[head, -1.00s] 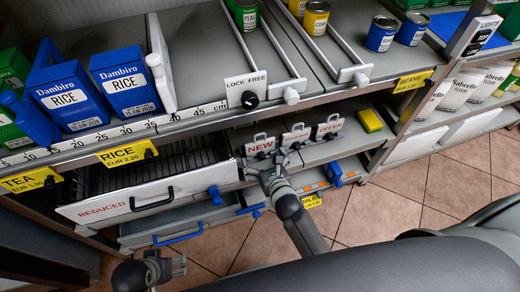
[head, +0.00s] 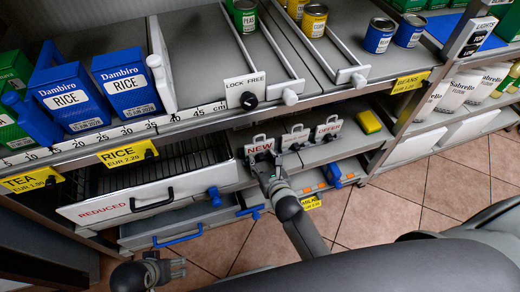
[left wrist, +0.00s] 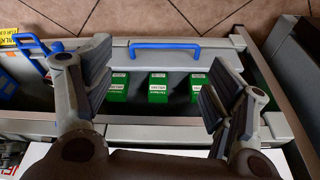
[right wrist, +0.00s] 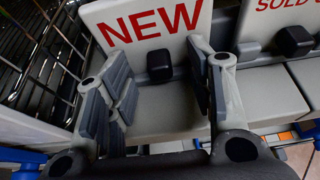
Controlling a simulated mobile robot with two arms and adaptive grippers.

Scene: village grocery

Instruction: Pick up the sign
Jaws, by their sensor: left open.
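Three white signs stand in a row on the lower shelf. The NEW sign (head: 259,148) is on the left, another sign (head: 295,138) is in the middle, and the OFFER sign (head: 328,129) is on the right. My right gripper (right wrist: 157,72) is open in front of the NEW sign (right wrist: 140,20). Its fingers are either side of the sign's black knob (right wrist: 159,65), with visible gaps. The middle sign reads SOLD in the right wrist view (right wrist: 270,30), its text cut off. My left gripper (left wrist: 160,78) is open and empty, above a drawer holding green boxes (left wrist: 158,88).
The REDUCED drawer (head: 100,212) with a wire rack is left of the signs. Below it is a drawer with a blue handle (head: 178,236). A yellow block (head: 368,122) lies right of the signs. The upper shelf (head: 205,60) overhangs behind. Tiled floor is clear at right.

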